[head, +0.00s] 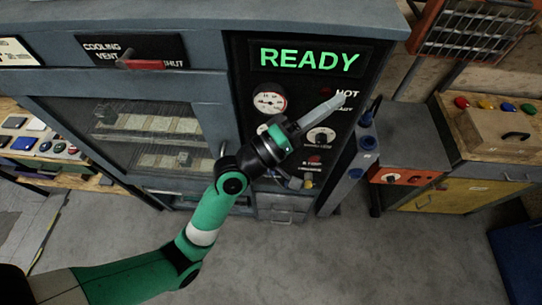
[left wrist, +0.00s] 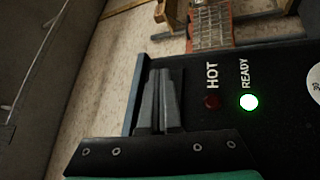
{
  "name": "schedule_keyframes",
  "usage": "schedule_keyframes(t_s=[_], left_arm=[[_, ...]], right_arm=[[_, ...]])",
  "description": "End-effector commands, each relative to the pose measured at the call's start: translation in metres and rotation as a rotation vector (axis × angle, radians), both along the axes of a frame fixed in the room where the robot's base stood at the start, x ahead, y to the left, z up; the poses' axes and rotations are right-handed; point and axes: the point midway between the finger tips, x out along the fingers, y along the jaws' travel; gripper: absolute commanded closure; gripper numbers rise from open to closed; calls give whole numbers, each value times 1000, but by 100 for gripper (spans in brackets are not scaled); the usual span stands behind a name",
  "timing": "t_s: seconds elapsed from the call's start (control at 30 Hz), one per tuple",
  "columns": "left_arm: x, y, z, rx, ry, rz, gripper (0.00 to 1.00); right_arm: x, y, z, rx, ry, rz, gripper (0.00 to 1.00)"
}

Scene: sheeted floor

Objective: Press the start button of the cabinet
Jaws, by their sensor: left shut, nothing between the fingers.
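The grey-blue cabinet (head: 211,100) stands ahead with a windowed door on its left and a black control panel (head: 236,75) on its right. A display (head: 309,60) reads READY in green. The panel carries a round gauge (head: 269,101), a white dial (head: 321,137) and a red button (head: 314,159) with a partly readable label. I cannot make out a start button; my arm covers part of the panel. My left gripper (head: 339,103) is shut and empty, in front of the panel's upper right. In the left wrist view, the READY lamp (left wrist: 248,102) glows and the HOT lamp (left wrist: 211,102) is dark.
A cooling vent lever (head: 146,64) is at the cabinet's upper left. To the right are a post with blue caps (head: 367,142), a grey box with an orange panel (head: 402,177) and a bench with coloured buttons (head: 485,104). The grey floor (head: 300,260) in front is clear.

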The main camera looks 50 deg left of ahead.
Motion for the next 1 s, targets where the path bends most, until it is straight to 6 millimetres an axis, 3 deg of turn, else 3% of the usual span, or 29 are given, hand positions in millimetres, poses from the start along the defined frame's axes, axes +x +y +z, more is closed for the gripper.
schedule_keyframes(t_s=[0.03, 0.27, 0.5, 0.6, 0.8, 1.0], left_arm=[[0, 6, -27, -51, 56, -7, 100], [-16, 30, -138, -296, 280, -11, 100], [-59, 52, -248, -511, 485, 47, 100], [-81, 58, -285, -578, 556, 81, 100], [-114, 65, -331, -650, 642, 132, 100], [-121, 65, -340, -664, 661, 144, 100]], right_arm=[[0, 0, -1, 0, 0, 0, 100], [0, 0, -3, 0, 0, 0, 100], [0, 0, -6, 0, 0, 0, 100], [0, 0, -7, 0, 0, 0, 100], [0, 0, -8, 0, 0, 0, 100], [0, 0, -8, 0, 0, 0, 100]])
